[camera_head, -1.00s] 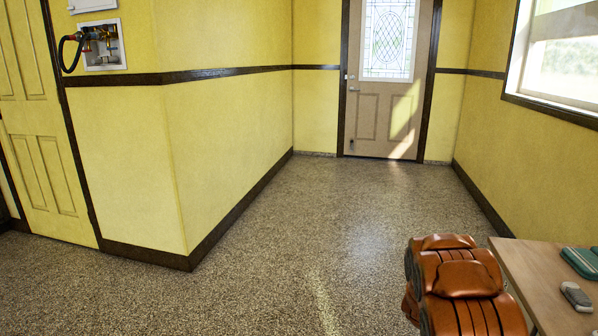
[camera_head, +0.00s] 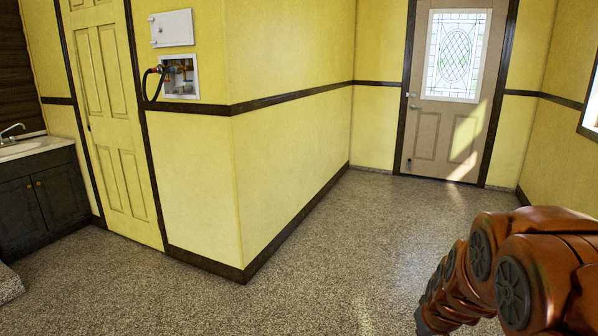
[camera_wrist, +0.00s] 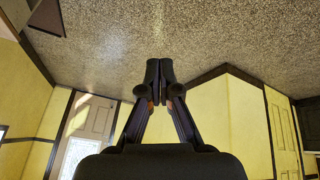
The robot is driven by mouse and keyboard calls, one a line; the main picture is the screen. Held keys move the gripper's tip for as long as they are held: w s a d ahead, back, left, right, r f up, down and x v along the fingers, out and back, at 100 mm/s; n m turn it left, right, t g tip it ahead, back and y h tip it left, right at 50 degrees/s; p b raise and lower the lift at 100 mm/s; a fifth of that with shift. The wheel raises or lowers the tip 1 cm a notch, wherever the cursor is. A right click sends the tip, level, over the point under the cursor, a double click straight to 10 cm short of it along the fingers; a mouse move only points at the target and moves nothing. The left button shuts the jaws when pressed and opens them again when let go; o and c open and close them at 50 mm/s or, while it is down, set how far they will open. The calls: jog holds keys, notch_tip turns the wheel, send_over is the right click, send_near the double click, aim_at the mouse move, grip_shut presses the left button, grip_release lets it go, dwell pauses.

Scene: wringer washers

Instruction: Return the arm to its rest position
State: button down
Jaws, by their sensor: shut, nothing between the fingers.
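My gripper (camera_wrist: 160,80) shows in the wrist view with its fingertips together, shut and empty. The speckled floor and yellow walls lie beyond it, and it touches nothing that I can see. The wrist view is upside down, with the floor at the top. In the head view my orange arm (camera_head: 540,265) is folded at the lower right. The gripper itself does not show in the head view.
A tan door (camera_head: 445,95) with leaded glass stands at the back right. A yellow door (camera_head: 110,120) and a dark sink cabinet (camera_head: 45,200) are at left. A wall corner (camera_head: 240,190) juts out mid-view. The speckled floor (camera_head: 350,260) between is clear.

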jog(key=s+a+r+g+p, duration=0.2)
jog(key=s+r, duration=0.4)
jog(key=s, duration=0.4)
jog(key=s+a+r+g+p, duration=0.2)
jog(key=s+a+r+p, duration=0.2)
jog(key=s, duration=0.6)
jog(key=s+a+r+m+g+y+p, duration=0.1)
jog(key=s+a+r+p, duration=0.3)
jog(key=s+r, duration=0.5)
jog(key=shift+s+r+g+p, duration=0.15)
jog(key=shift+s+g+p, duration=0.75)
jog(key=shift+p, duration=0.2)
